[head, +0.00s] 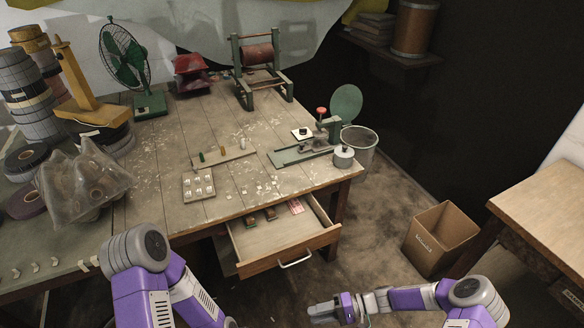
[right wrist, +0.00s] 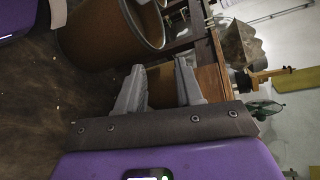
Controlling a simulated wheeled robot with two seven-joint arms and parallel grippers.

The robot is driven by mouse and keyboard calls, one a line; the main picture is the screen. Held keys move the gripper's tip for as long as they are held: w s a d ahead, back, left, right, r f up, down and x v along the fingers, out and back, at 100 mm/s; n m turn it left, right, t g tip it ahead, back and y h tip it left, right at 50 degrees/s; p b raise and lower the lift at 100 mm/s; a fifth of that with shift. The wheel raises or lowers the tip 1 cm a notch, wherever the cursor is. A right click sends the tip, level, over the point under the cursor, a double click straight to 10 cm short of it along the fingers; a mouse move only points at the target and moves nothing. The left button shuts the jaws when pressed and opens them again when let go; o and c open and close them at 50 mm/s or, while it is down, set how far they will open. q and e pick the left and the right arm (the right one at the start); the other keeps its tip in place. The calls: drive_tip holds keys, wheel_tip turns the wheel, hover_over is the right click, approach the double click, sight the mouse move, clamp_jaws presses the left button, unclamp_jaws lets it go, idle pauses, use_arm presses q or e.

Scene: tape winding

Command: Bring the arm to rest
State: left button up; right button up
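My right gripper (head: 322,312) is low at the bottom of the head view, in front of the open drawer and clear of it. In the right wrist view its two fingers (right wrist: 160,88) stand apart with nothing between them. My left arm comes up at the bottom left of the head view, but its gripper is outside the frame. The wooden workbench (head: 150,185) stands ahead, with its drawer (head: 285,240) pulled open. A few small items lie in the drawer.
A cardboard box (head: 440,238) stands on the floor at right, beside another wooden table (head: 545,195). A waste bin (head: 360,148) is by the bench's right end. A tape-winding device (head: 305,150), a green fan (head: 125,60) and tape rolls (head: 30,95) stand on the bench.

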drive_tip(key=s+d+f+t+h, duration=0.1)
drive_tip(key=s+f+t+h, duration=0.1)
drive_tip(key=s+h, duration=0.6)
drive_tip(key=shift+s+d+f+m+t+h, duration=0.2)
drive_tip(key=shift+s+f+m+t+h, duration=0.25)
drive_tip(key=shift+h, duration=1.15)
drive_tip(key=shift+d+f, duration=0.1)
idle(1.1)
